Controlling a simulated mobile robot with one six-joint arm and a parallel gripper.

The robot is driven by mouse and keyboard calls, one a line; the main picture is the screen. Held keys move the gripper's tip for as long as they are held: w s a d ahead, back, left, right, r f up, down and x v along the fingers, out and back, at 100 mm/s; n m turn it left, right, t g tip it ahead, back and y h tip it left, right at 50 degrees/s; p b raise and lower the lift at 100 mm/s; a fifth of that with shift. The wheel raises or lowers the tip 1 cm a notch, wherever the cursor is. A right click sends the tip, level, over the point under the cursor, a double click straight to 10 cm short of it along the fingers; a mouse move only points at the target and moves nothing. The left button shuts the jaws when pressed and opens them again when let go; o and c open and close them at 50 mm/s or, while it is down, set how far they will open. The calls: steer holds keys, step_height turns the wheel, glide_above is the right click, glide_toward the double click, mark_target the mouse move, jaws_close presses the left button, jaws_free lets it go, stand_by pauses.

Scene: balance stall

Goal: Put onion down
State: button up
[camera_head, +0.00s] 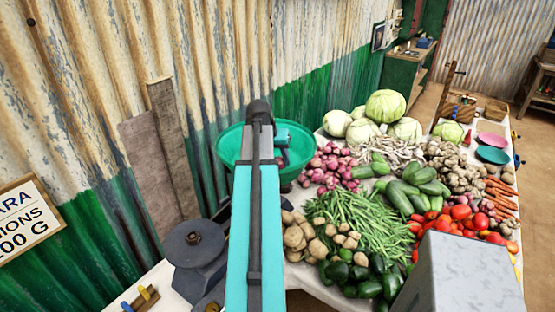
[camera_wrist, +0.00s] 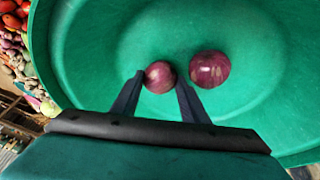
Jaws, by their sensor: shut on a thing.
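Two purple onions show in the wrist view, inside a green bowl (camera_wrist: 262,45). One onion (camera_wrist: 158,77) is between the two fingers of my gripper (camera_wrist: 160,82), which is shut on it. The other onion (camera_wrist: 209,69) lies in the bowl just right of the right finger. Whether the held onion touches the bowl floor I cannot tell. In the head view my arm covers part of the green bowl (camera_head: 228,147) and hides the onions and fingertips.
Vegetables cover the table right of the bowl: a pile of purple onions (camera_head: 327,165), green beans (camera_head: 365,225), potatoes (camera_head: 296,232) and cabbages (camera_head: 385,106). A corrugated wall (camera_head: 215,60) rises close behind the bowl.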

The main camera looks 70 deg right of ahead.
steer(key=o, duration=0.9)
steer(key=shift+r, duration=0.15)
steer(key=shift+b+v, duration=1.25)
steer(key=shift+v, duration=4.65)
steer(key=shift+a, duration=0.1)
